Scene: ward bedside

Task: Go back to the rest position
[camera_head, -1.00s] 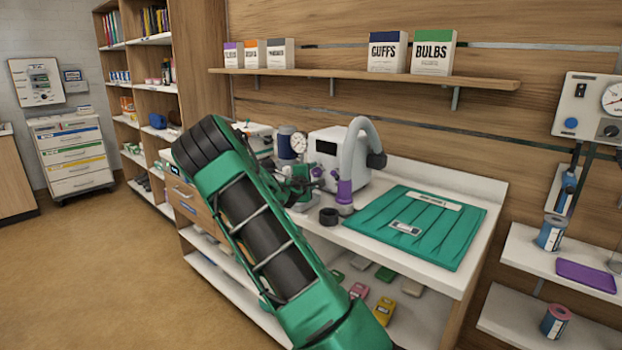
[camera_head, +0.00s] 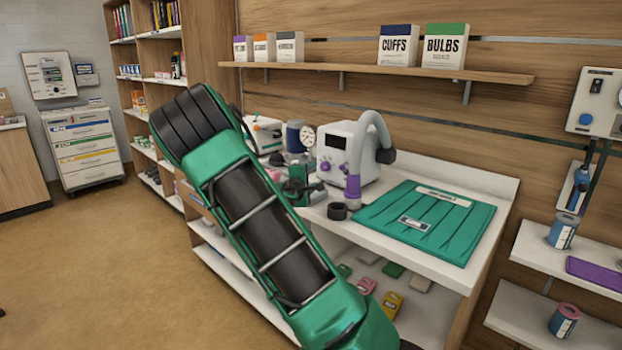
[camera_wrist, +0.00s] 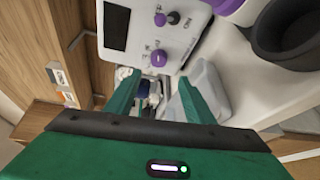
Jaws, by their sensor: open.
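My gripper (camera_head: 300,190) is at the far end of my green arm, above the white worktop and in front of the white machine (camera_head: 345,150). Much of it is small or hidden behind the arm in the head view. In the wrist view its two green fingers (camera_wrist: 158,98) stand apart with nothing held between them. The machine's front with a dark screen and purple knobs (camera_wrist: 160,35) fills the top of the wrist view, close to the fingers.
A black ring (camera_head: 337,211) and a grey hose with a purple end (camera_head: 353,188) stand near the gripper. A shelf with boxes (camera_head: 400,75) runs above. The floor at left is clear.

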